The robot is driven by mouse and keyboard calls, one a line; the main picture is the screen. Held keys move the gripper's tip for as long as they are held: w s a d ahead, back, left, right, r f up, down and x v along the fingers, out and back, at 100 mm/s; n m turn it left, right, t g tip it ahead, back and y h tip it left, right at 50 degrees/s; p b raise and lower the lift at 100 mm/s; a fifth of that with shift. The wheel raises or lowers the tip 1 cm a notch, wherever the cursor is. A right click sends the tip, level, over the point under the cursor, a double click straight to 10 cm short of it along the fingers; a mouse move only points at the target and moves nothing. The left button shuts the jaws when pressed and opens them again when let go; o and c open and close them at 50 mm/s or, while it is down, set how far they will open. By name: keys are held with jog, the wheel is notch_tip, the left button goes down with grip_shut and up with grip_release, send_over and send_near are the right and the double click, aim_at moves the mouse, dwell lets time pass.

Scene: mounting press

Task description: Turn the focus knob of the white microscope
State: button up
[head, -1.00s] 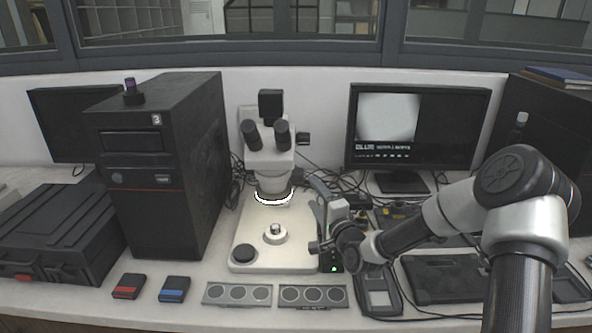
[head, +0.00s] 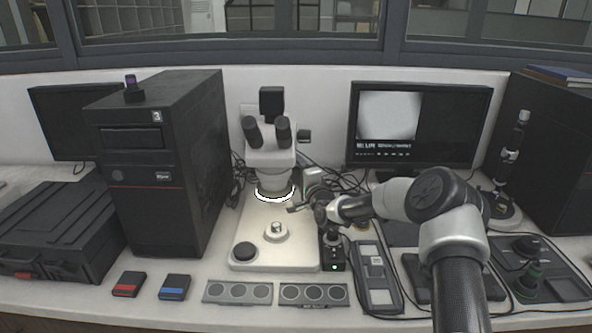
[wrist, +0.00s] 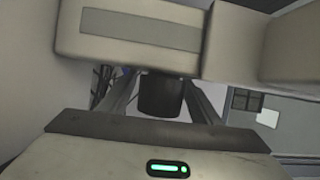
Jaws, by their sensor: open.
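The white microscope (head: 272,158) stands upright on its pale base at the middle of the bench, with a lit ring under its head. In the head view, my gripper (head: 297,206) is at the right side of the microscope, by its column. The wrist view shows a short black cylindrical knob (wrist: 161,96) below a pale body with a grey panel. My open gripper's two fingers lie on either side of this knob, with visible gaps. My arm and gripper hide the knob in the head view.
A black computer tower (head: 165,165) stands left of the microscope. A monitor (head: 440,130) is behind on the right, with cables between. A handheld meter (head: 375,275) and grey trays (head: 238,292) lie in front. A pen-like upright tool (head: 510,160) stands far right.

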jog(key=c, duration=1)
jog(key=t+b, duration=0.1)
jog(key=b, duration=0.3)
jog(key=shift+r+n+b, duration=0.2)
jog(key=shift+n+b, duration=0.1)
jog(key=shift+b, duration=0.05)
jog(key=o, duration=1)
